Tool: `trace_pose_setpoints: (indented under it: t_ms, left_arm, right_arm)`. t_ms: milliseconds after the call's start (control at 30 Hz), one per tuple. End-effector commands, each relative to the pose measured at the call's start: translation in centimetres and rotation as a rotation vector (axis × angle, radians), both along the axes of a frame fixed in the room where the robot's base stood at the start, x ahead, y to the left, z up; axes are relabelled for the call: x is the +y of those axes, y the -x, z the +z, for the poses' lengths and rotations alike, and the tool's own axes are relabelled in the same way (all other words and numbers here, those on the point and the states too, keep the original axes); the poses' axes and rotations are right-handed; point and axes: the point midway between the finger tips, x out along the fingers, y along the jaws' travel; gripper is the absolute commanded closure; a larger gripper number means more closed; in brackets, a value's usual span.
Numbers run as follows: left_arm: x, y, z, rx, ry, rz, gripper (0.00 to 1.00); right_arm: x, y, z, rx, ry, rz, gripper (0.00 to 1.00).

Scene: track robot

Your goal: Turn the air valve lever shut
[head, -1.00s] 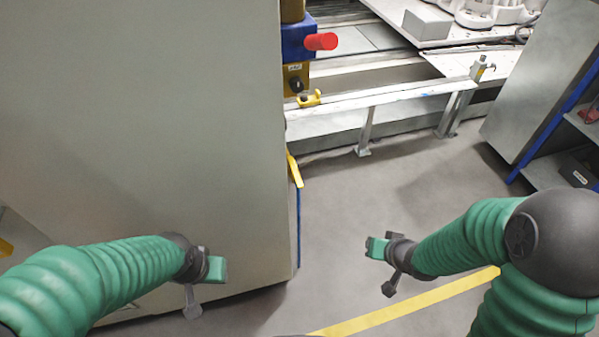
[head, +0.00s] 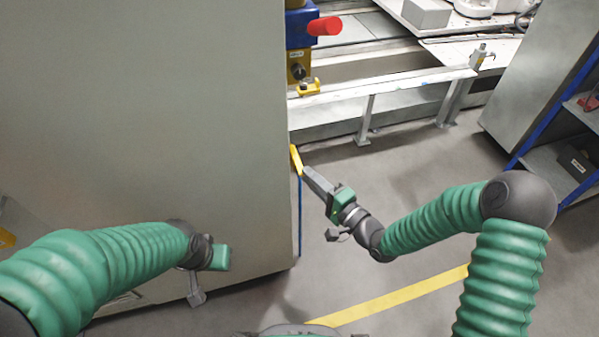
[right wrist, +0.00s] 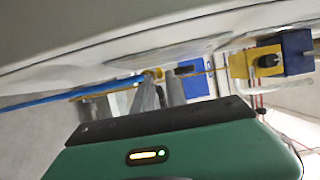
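A yellow lever (head: 296,159) sits at the right edge of the big grey cabinet, at the top of a thin blue pipe (head: 299,216). It looks like the air valve lever. My right gripper (head: 306,170) points up and left, with its fingertips close to the lever; contact cannot be told. In the right wrist view, the fingers (right wrist: 160,80) stand slightly apart, with a small yellow patch near their tips. The blue pipe (right wrist: 60,104) runs in from the left there. My left gripper (head: 218,258) is low in front of the cabinet; its fingers are not clear.
The grey cabinet (head: 150,130) fills the left side. A blue box (head: 299,27) with a red knob (head: 324,26) is above the lever. A low metal rail (head: 385,92) runs behind. Open floor (head: 410,165) lies to the right, before a shelf unit (head: 550,165).

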Motion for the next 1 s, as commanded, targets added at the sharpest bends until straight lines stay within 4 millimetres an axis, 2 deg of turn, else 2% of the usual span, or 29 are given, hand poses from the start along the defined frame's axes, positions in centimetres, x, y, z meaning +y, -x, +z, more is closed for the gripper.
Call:
trace_pose_setpoints:
  t_ms: [33, 100, 300, 567, 700, 1000]
  left_arm:
    - [0.0, 0.0, -1.0, 0.000, 0.000, 0.000, 0.64]
    - [0.0, 0.0, -1.5, 0.000, 0.000, 0.000, 0.64]
    - [0.0, 0.0, -2.1, 0.000, 0.000, 0.000, 0.64]
    - [0.0, 0.0, -2.0, 0.000, 0.000, 0.000, 0.64]
    - [0.0, 0.0, -2.0, 0.000, 0.000, 0.000, 0.64]
    - [0.0, 0.0, -2.0, 0.000, 0.000, 0.000, 0.64]
  right_arm:
    - [0.8, -0.9, -0.5, -0.003, 0.001, 0.002, 0.84]
    - [1.8, -2.0, -0.4, -0.003, 0.000, 0.002, 0.84]
    - [3.1, -3.7, -0.1, -0.001, 0.001, -0.001, 0.84]
    - [3.2, -3.8, 0.0, 0.000, 0.001, -0.001, 0.84]
    - [3.2, -3.8, 0.0, 0.000, 0.001, -0.001, 1.00]
    - [3.1, -3.7, -0.1, 0.003, 0.003, -0.001, 1.00]
